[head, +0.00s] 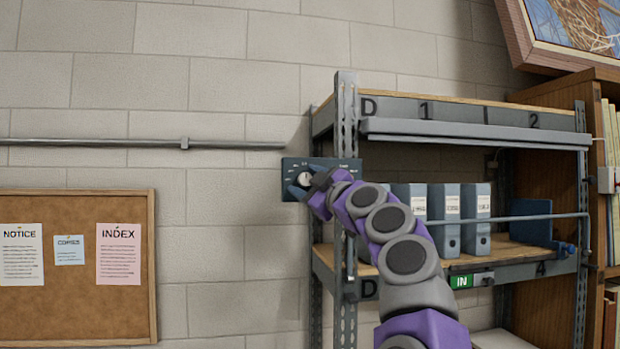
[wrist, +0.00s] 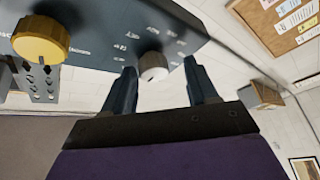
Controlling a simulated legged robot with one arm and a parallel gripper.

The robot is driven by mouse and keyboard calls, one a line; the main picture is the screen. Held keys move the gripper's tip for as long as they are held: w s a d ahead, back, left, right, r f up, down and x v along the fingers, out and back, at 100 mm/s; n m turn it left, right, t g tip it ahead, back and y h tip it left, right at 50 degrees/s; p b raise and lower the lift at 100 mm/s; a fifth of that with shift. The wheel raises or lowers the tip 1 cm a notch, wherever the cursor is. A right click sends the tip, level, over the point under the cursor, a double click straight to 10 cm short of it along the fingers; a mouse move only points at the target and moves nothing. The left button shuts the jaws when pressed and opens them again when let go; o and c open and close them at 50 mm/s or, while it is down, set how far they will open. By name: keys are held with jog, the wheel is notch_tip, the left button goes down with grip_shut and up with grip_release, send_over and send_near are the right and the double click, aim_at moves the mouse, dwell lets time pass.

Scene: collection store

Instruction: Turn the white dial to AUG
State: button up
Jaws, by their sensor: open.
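The white dial (wrist: 152,66) sits on a dark blue-grey panel (wrist: 105,30) with small white markings around it. The markings are too small to read surely. In the wrist view my gripper (wrist: 160,72) is open, with one finger on each side of the white dial; I cannot tell whether either finger touches it. My gripper and arm hide part of the panel.
A yellow knob (wrist: 40,40) is on the same panel, to the left in the wrist view. A metal shelf unit (head: 346,130) with grey binders (head: 446,215) stands at the right. A cork board (head: 75,260) hangs at the lower left, and a pipe (head: 90,142) runs along the wall.

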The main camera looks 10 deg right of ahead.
jog(key=shift+w+a, duration=0.1)
jog(key=shift+a, duration=0.2)
jog(key=shift+d+f, duration=0.1)
jog(key=shift+d, duration=0.45)
jog(key=shift+c, duration=0.3)
jog(key=shift+d, duration=0.7)
jog(key=c, duration=0.3)
jog(key=shift+c, duration=0.8)
jog(key=shift+a, duration=0.55)
jog(key=c, duration=0.4)
jog(key=shift+d, duration=0.1)
jog(key=shift+c, duration=0.6)
